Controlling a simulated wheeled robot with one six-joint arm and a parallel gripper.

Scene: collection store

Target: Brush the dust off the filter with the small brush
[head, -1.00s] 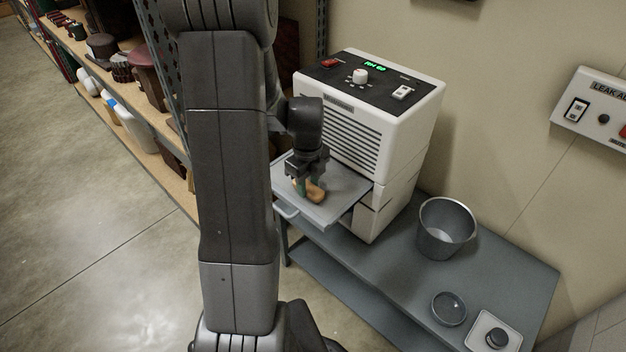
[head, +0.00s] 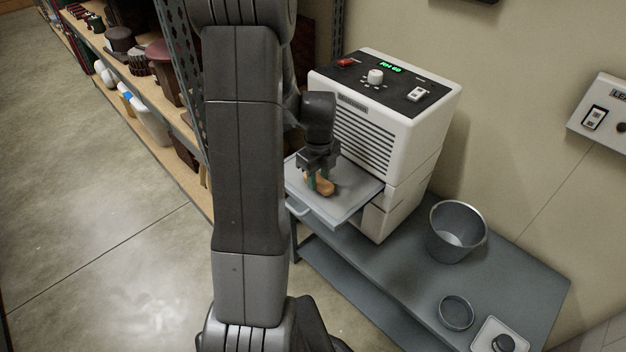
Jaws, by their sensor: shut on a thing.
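The filter is the grey flat panel in a pulled-out tray (head: 352,198) at the front of the white dehumidifier (head: 398,125). My gripper (head: 318,176) is over the left part of this tray, pointing down. It is shut on the small brush (head: 325,187), which has a tan wooden body. The brush is low over the panel; I cannot tell whether its bristles touch it. My gripper and arm hide part of the brush and the tray's left side. Dust on the panel is too fine to make out.
The dehumidifier stands on a grey bench (head: 400,262). A metal bucket (head: 457,232), a round dish (head: 456,313) and a white square plate with a dark knob-like item (head: 503,343) are on its right part. Shelves (head: 150,90) with hats stand at the left. A wall panel (head: 603,112) is at the right.

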